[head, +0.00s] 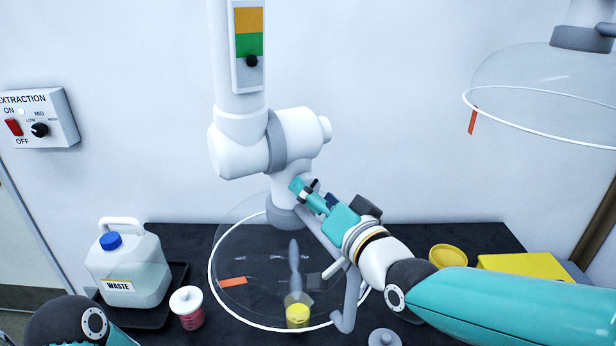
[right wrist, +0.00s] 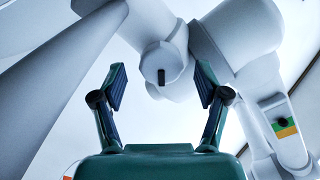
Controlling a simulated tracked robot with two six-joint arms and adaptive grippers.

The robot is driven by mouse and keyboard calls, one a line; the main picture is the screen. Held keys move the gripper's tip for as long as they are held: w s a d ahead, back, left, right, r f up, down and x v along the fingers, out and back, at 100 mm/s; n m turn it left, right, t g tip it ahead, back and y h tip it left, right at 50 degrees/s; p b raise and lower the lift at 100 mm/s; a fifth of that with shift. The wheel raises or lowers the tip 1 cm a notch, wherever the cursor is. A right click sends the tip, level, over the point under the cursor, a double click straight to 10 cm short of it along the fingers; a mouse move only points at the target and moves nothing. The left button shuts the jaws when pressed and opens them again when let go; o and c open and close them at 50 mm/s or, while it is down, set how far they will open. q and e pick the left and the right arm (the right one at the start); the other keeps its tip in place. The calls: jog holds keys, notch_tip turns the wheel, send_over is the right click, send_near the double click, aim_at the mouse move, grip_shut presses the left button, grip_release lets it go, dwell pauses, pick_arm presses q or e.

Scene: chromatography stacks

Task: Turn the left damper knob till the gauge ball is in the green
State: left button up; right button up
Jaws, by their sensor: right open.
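The gauge (head: 248,45) is on the upright duct at the top of the head view, with an orange band above a green band and a pale band below. Its black ball (head: 252,61) is at the green band's lower edge, mostly in the pale band. The gauge also shows in the right wrist view (right wrist: 287,132). There, a round white knob (right wrist: 156,62) with a dark mark lies ahead between my right gripper's open, empty fingers (right wrist: 160,88). In the head view, the right gripper (head: 306,191) is just below the duct joint. My left gripper is out of view.
A clear hood (head: 225,225) hangs over the black bench, around a beaker with yellow liquid (head: 297,314). A yellow bowl (head: 448,256) is right. A second hood (head: 545,85) hangs upper right.

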jog(key=shift+p+x, duration=0.45)
jog(key=shift+x, duration=1.1)
jog(key=c, duration=1.2)
jog(key=shift+o, duration=0.2)
jog(key=n+b, duration=0.1)
jog(key=b, duration=0.1)
jog(key=n+b, duration=0.2)
jog(key=b, duration=0.1)
jog(key=shift+f+n, duration=0.3)
jog(key=shift+r+n+b, duration=0.2)
jog(key=shift+n+b, duration=0.2)
jog(key=shift+n, duration=0.2)
